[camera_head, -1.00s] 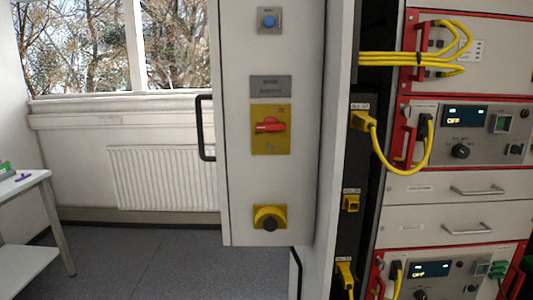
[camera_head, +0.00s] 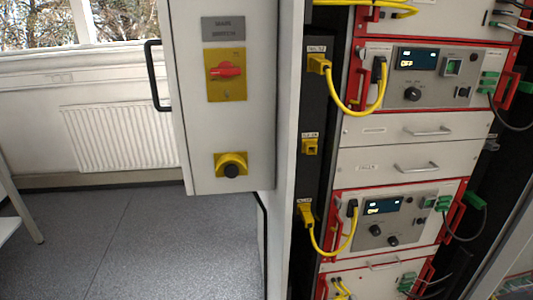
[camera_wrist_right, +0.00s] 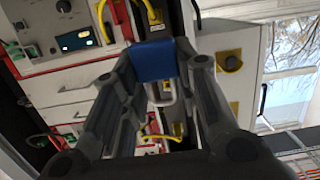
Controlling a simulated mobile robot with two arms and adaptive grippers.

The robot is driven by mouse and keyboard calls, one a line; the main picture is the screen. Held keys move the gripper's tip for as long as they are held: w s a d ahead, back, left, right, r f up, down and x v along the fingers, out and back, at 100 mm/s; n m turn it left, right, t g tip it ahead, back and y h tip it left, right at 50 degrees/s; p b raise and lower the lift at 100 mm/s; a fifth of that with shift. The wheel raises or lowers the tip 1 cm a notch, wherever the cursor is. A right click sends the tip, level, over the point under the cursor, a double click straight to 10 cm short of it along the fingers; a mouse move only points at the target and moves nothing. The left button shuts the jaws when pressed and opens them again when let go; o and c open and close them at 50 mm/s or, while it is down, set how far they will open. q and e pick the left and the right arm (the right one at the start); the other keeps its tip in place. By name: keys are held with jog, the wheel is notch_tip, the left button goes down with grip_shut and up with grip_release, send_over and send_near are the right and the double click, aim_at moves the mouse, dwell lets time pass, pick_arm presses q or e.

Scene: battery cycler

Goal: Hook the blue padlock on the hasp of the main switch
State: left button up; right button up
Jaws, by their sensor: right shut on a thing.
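The main switch (camera_head: 226,72) is a yellow plate with a red handle lying about horizontal, on the grey cabinet panel under a label. Its hasp is too small to make out. In the right wrist view, my right gripper (camera_wrist_right: 157,58) is shut on the blue padlock (camera_wrist_right: 155,62). A pale U-shaped loop, seemingly its shackle, shows below the blue body between the fingers. The padlock is apart from the switch. Neither gripper shows in the head view; my left gripper is out of sight.
A yellow and black knob (camera_head: 231,165) sits below the switch. A black door handle (camera_head: 157,75) sticks out at the panel's left edge. Right of the panel, the rack has yellow cables (camera_head: 355,110) and red-framed units. The floor (camera_head: 140,245) at left is clear.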

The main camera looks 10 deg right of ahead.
jog(key=w+a+r+n+g+y, duration=0.2)
jog(key=w+a+n+g+y, duration=0.2)
jog(key=a+n+y, duration=0.2)
jog(key=w+a+r+n+g+y, duration=0.3)
jog(key=a+n+g+y, duration=0.2)
jog(key=a+y, duration=0.3)
jog(key=a+n, duration=0.1)
jog(key=a, duration=0.2)
jog(key=shift+w+n+y, duration=0.3)
jog(key=shift+w, duration=0.1)
dwell(0.4)
dwell(0.3)
